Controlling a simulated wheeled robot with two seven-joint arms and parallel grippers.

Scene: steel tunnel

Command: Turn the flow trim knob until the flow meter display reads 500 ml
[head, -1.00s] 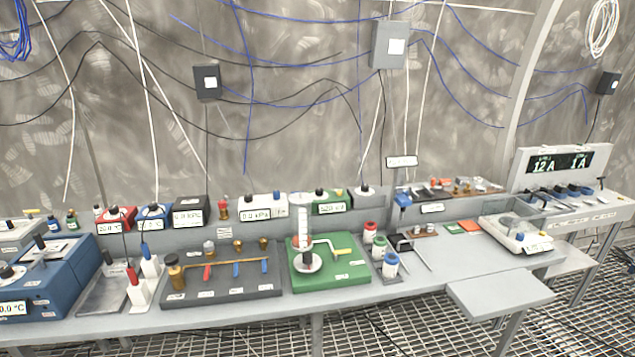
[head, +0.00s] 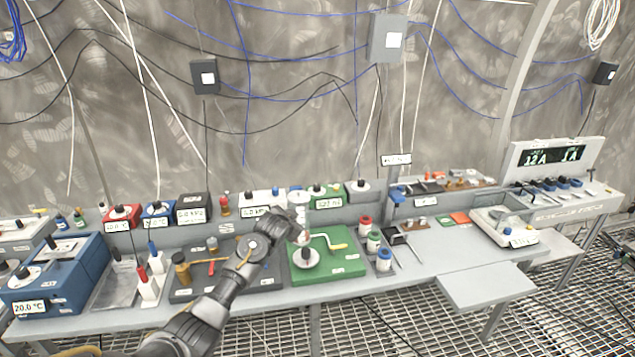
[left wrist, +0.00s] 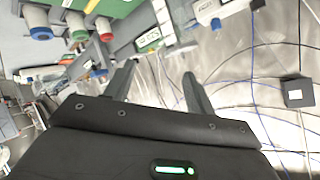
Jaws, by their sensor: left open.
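My left arm reaches in from the lower left in the head view. Its gripper (head: 298,226) is open and empty above the bench, in front of the clear column on the green board (head: 340,268). Both fingers show apart in the left wrist view (left wrist: 157,85). A round dial with a dark knob (head: 306,256) sits on the board beside a yellow crank. Behind are a green display box (head: 328,203) and a grey box with a white dial and black knob (head: 360,186). A small display sign (head: 396,160) stands above. Labels and readings are too small to identify the flow meter surely.
A dark board with valves (head: 225,285) lies left, partly behind my arm. White bottles with red, green and blue caps (head: 383,260) stand right of the green board. A blue unit (head: 60,275) is far left. A scale-like tray (head: 505,225) is at right.

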